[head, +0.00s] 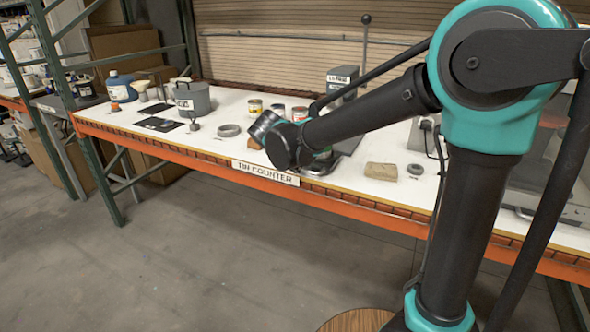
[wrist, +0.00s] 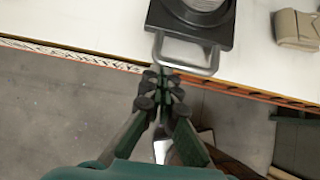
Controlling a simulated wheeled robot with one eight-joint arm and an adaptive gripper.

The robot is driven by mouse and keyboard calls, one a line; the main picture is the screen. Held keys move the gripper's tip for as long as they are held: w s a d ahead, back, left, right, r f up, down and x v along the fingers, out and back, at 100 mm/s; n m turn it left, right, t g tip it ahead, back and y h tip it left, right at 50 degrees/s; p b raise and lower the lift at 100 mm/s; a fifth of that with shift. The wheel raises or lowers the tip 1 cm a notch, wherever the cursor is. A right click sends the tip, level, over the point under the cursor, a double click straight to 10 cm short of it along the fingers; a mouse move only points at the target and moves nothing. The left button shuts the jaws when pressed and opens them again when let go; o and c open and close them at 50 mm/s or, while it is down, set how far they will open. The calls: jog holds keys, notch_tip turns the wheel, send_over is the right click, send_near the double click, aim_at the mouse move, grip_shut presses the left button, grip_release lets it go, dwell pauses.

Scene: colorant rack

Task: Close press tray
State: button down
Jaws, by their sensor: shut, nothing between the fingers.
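The press (head: 343,80) is a grey labelled body with a tall lever, standing on the white counter behind my arm. Its dark tray (wrist: 155,18) shows at the top of the wrist view, with a round light metal piece on it. A grey loop handle (wrist: 196,71) extends from the tray to the counter's front edge. My gripper (wrist: 161,77) is shut and empty, with its fingertips close to the left front corner of the handle. I cannot tell whether they touch it. In the head view my arm hides the fingers and most of the tray.
The counter (head: 232,108) has an orange front beam. A tan block (head: 381,171) and a dark ring (head: 415,169) lie right of the press. Cans (head: 278,109), a grey ring (head: 229,130) and a grey pot (head: 192,100) stand left.

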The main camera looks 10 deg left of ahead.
jog(key=w+d, duration=0.2)
jog(key=w, duration=0.3)
jog(key=w+d, duration=0.2)
jog(key=w, duration=0.4)
jog(key=w+d, duration=0.2)
jog(key=w, duration=0.3)
jog(key=shift+w, duration=0.4)
